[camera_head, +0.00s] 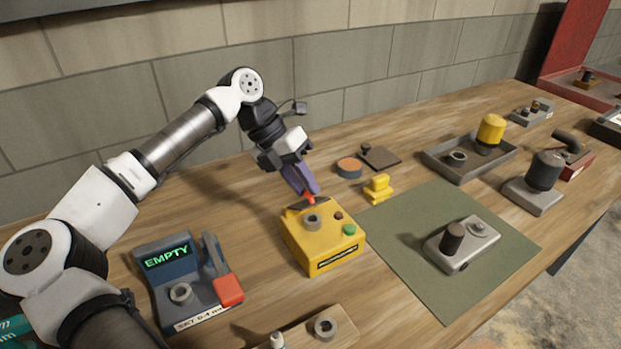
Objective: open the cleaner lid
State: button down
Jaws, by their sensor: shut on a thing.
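The yellow box (326,250), which I take to be the cleaner, stands on the bench in the middle of the view. Its top has a grey ring (312,221), a green button (349,230) and a small dark red button (339,215). A small red knob (309,200) shows at its back edge, beside a dark strip (294,208). My gripper (307,191) reaches down from behind with its purple fingers shut on the red knob. The fingers hide part of the knob. I cannot tell how far the lid is raised.
A grey-blue device (170,265) reading EMPTY stands to the left. A yellow block (378,188) and an orange-topped round tin (349,167) stand right of my gripper. A green mat (420,283) holds a grey fixture (463,244). A grey tray (440,165) lies behind it.

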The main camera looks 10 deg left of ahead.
jog(key=w+g+h+p, duration=0.1)
jog(key=w+a+g+h+p, duration=0.1)
jog(key=shift+w+a+r+n+g, duration=0.1)
jog(key=shift+a+r+n+g, duration=0.1)
jog(key=shift+r+n+g, duration=0.2)
jog(key=shift+w+a+f+n+g+h+p, duration=0.25)
jog(key=shift+w+a+g+h+p, duration=0.3)
jog(key=shift+g+h, duration=0.2)
jog(key=shift+w+a+f+n+g+h+p, duration=0.25)
jog(key=shift+w+a+g+h+p, duration=0.15)
jog(key=shift+w+g+h+p, duration=0.35)
jog(key=shift+s, duration=0.1)
jog(key=c, duration=1.2)
grip_release()
jog(key=shift+s, duration=0.1)
